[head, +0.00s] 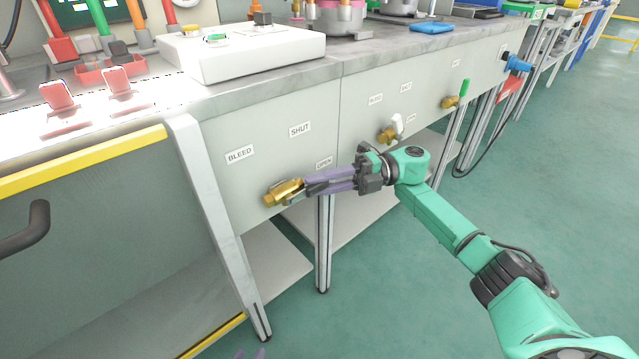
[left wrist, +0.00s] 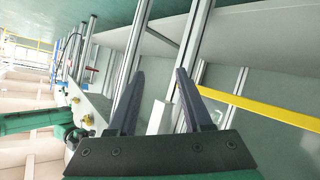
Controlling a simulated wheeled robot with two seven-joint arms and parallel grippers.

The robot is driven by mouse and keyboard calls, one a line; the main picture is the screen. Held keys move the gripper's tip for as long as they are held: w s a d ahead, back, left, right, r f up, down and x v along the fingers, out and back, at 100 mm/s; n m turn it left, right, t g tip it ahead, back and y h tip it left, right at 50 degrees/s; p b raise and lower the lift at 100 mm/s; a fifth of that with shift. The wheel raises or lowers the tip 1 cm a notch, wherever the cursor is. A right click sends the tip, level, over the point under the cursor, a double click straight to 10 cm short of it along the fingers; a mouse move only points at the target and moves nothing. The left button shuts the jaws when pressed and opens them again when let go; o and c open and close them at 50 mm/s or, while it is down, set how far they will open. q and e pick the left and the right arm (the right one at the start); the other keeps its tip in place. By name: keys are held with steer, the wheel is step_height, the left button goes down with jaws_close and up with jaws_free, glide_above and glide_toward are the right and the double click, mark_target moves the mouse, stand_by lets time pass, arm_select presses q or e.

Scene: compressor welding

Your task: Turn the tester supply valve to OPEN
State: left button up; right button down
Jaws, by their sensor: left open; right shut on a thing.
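The tester supply valve (head: 283,193) is a brass valve on the grey front panel, below the BLEED label (head: 240,154), the SHUT label (head: 300,129) and the OPEN label (head: 324,163). My right gripper (head: 308,187) reaches in from the right and is shut on the valve's handle. The fingers lie just below the OPEN label and hide most of the handle, so its exact angle is unclear. My left gripper (head: 250,355) shows only its purple fingertips at the bottom edge. The left wrist view shows it (left wrist: 159,72) open and empty.
A second brass valve with a white handle (head: 395,128) and one with a green handle (head: 464,92) sit further right on the panel. A table leg (head: 324,245) stands below my right gripper. A yellow bar (head: 85,160) edges the left bench. The green floor at right is clear.

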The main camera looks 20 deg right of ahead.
steer(key=c, duration=0.7)
jaws_free()
steer(key=d, duration=0.7)
steer(key=shift+d, duration=0.3)
